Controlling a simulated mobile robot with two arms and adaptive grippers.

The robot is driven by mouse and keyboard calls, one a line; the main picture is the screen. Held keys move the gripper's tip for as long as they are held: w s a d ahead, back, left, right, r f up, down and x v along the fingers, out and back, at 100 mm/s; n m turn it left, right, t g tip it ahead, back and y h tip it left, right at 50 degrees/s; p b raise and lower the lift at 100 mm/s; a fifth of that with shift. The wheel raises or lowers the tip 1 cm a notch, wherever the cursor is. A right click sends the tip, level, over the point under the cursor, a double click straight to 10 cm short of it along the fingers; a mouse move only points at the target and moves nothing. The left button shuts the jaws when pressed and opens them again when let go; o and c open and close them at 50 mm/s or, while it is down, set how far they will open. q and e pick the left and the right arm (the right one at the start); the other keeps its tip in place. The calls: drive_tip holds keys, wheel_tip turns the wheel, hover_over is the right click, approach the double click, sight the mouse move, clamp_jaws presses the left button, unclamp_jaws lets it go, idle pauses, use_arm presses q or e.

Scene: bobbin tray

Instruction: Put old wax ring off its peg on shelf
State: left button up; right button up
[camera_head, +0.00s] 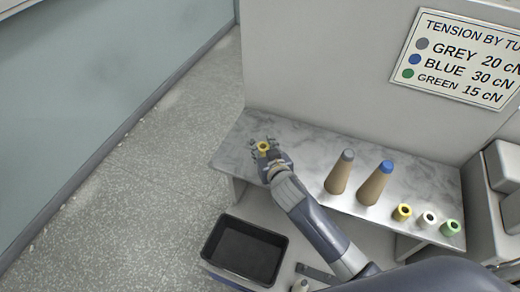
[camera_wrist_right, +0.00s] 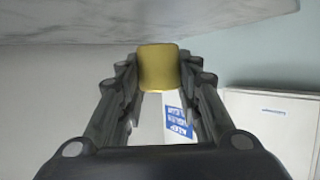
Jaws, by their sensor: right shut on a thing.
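My right gripper (camera_head: 264,148) is at the left end of the marble shelf (camera_head: 308,150), shut on a yellow wax ring (camera_head: 263,145) with a dark hole. In the right wrist view, the ring (camera_wrist_right: 158,68) sits between the fingertips, close to the marble surface (camera_wrist_right: 150,20). I cannot tell whether it touches the shelf. A second yellow ring (camera_head: 402,212) stands near the shelf's right end, beside a white one (camera_head: 428,218) and a green one (camera_head: 451,227). No peg shows clearly. My left gripper is not in view.
Two tan cones, one grey-tipped (camera_head: 339,175) and one blue-tipped (camera_head: 375,186), stand mid-shelf, right of my forearm. A black tray (camera_head: 282,262) lies below the shelf's front. A tension sign (camera_head: 460,58) hangs on the wall panel behind. Shelf around the gripper is clear.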

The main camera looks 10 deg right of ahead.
drive_tip(key=shift+w+a+f, duration=0.1)
drive_tip(key=shift+w+a, duration=0.3)
drive_tip(key=shift+w, duration=0.2)
drive_tip(key=shift+f, duration=1.75)
drive_tip(key=shift+f, duration=0.15)
drive_tip(key=o, duration=0.9)
drive_tip(key=v, duration=1.2)
drive_tip(key=shift+b, duration=0.4)
